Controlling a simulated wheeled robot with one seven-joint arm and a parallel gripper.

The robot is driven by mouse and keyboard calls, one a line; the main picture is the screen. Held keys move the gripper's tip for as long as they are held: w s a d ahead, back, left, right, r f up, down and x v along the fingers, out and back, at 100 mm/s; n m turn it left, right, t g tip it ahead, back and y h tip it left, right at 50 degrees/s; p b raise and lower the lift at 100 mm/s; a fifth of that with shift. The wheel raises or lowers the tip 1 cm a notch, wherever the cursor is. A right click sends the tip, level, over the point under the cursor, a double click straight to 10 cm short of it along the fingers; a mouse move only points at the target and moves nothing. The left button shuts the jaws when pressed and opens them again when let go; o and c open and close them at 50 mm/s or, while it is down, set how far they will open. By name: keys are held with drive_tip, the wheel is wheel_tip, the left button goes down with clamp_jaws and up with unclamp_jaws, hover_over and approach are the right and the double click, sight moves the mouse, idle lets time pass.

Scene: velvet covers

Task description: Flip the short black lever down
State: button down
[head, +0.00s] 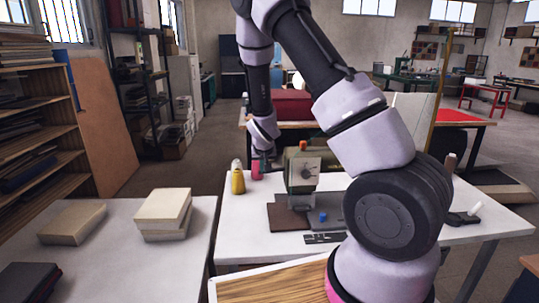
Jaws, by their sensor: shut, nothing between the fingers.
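A small grey-green machine (302,188) stands on the white table, with a pale square face and an orange top piece. A small dark mark (308,172) sits on its face; it is too small to tell whether it is the short black lever or which way it points. My gripper (265,157) hangs at the end of my arm, just left of the machine's upper part and apart from it in the picture. It is small and dark here; it is shut and empty. Its depth relative to the machine is unclear.
A yellow bottle (238,178) and a pink bottle (257,169) stand left of the machine. A brown mat (285,218) and a blue piece (323,217) lie in front. Cream blocks (163,212) sit on the left table. My arm hides the table's right middle.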

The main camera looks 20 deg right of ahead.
wheel_tip(320, 180, down, 2)
drive_tip(key=shift+a, duration=0.15)
drive_tip(key=shift+r, duration=0.15)
drive_tip(key=shift+r, duration=0.65)
